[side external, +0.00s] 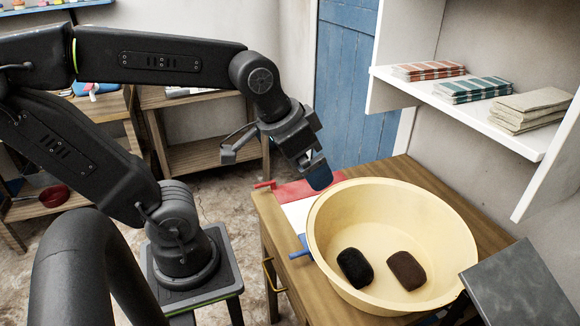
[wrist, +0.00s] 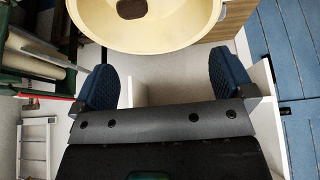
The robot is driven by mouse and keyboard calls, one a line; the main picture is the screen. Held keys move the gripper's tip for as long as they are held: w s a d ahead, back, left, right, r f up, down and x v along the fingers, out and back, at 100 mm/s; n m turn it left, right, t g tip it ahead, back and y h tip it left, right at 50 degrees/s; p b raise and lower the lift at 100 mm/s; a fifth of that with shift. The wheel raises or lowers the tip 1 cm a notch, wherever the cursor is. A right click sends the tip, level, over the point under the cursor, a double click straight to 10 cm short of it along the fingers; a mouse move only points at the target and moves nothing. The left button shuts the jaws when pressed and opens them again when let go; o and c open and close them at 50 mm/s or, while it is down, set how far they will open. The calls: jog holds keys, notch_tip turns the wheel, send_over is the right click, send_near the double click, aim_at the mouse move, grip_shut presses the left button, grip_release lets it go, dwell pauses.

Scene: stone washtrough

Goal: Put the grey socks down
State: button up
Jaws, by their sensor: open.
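Two dark rolled bundles, likely socks, lie apart on the floor of a cream basin (side external: 455,235). The left bundle (side external: 355,268) is near-black and the right bundle (side external: 406,270) is dark brown; neither looks clearly grey. My gripper (side external: 318,172) is above and just beyond the basin's back left rim, clear of both bundles. In the wrist view my gripper (wrist: 163,85) has its two blue pads wide apart with nothing between them. The basin (wrist: 185,40) shows at the top of that view with one brown bundle (wrist: 132,9) in it.
The basin stands on a wooden table (side external: 265,215) with a red and white item (side external: 295,192) beside it. A white shelf (side external: 480,115) with folded cloth stacks hangs at the right. A grey slab (side external: 515,290) is close to the basin's front right. A blue door (side external: 345,80) stands behind.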

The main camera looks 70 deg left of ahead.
jog(key=s, duration=0.3)
jog(key=shift+d+f, duration=0.2)
jog(key=shift+f, duration=0.15)
jog(key=w+a+g, duration=0.1)
jog(key=w+a, duration=0.3)
jog(key=w, duration=0.7)
jog(key=w+a+g, duration=0.1)
jog(key=w+a, duration=0.3)
jog(key=w, duration=0.6)
jog(key=w+a+f+g, duration=0.2)
jog(key=w+a+f, duration=0.7)
jog(key=w+f, duration=0.3)
jog(key=f, duration=0.9)
jog(key=shift+w+a+f, duration=0.1)
jog(key=shift+w+f, duration=0.05)
jog(key=shift+w, duration=0.15)
jog(key=shift+w+f, duration=0.2)
jog(key=shift+f, duration=0.8)
jog(key=shift+w+f, duration=0.15)
jog(key=shift+f, duration=0.8)
jog(key=shift+w+f, duration=0.2)
jog(key=shift+f, duration=0.8)
